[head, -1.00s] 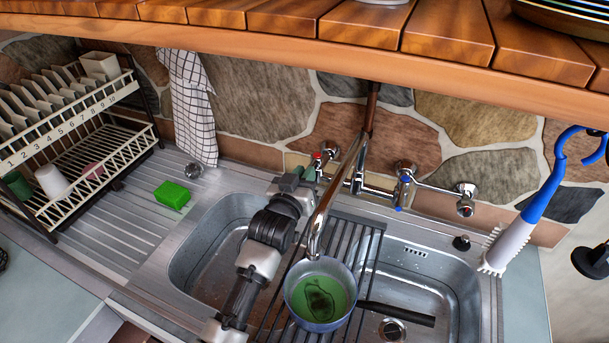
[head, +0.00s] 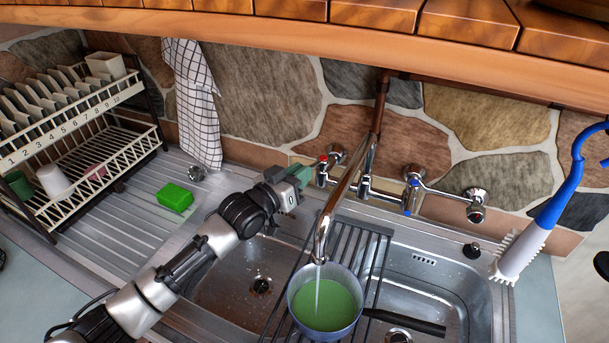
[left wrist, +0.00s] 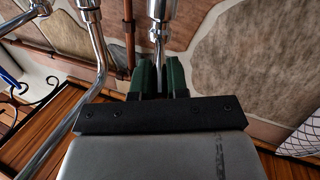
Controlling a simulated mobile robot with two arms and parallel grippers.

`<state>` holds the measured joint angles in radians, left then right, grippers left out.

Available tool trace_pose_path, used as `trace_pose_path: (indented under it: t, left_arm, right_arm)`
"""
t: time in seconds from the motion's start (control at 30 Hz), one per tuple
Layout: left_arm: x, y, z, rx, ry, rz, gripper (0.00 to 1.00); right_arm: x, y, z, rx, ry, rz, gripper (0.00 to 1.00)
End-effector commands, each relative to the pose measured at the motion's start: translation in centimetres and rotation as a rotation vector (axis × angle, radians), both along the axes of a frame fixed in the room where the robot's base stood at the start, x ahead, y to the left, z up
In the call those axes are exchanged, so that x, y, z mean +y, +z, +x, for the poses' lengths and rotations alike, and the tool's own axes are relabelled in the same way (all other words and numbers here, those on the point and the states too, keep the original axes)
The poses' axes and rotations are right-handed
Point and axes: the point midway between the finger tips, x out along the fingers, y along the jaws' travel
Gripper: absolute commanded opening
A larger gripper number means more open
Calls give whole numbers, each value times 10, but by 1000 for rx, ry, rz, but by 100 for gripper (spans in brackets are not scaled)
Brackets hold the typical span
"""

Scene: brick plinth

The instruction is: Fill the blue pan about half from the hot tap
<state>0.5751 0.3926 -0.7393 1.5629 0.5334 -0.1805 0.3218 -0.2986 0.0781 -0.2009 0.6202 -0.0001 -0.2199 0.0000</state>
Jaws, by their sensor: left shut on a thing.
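The blue pan (head: 325,327) stands under the spout (head: 322,240) on the black rack, its dark handle (head: 405,322) pointing right. Its inside looks green, and a pale water stream runs from the spout into it. The exact water level is hard to tell. My left gripper (head: 304,177) is at the red-marked hot tap (head: 322,170), left of the spout. In the left wrist view its green fingers (left wrist: 160,78) are shut on the chrome tap handle (left wrist: 157,35). My right gripper is not in view.
The blue-marked cold tap (head: 412,190) is right of the spout. A green sponge (head: 175,198) lies on the drainboard, near a dish rack (head: 80,150). A blue-handled brush (head: 535,225) hangs at the right. A wooden shelf (head: 290,31) overhangs the sink.

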Motion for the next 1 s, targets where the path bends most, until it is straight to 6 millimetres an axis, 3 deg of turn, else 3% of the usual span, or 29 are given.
trace_pose_path:
  t: [0.1, 0.13, 0.3, 0.67, 1.0]
  left_arm:
    - [0, 1, 0, -1, 0, 0, 0]
    - [0, 1, 0, -1, 0, 0, 16]
    - [0, 1, 0, 0, 1, 1, 40]
    - [4, -2, -5, 2, 3, 2, 40]
    - [41, -4, -53, 1, 1, 4, 40]
  right_arm:
    - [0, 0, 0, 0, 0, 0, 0]
    - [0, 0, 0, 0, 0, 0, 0]
    - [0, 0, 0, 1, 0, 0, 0]
    - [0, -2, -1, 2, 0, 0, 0]
    - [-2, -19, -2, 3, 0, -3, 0]
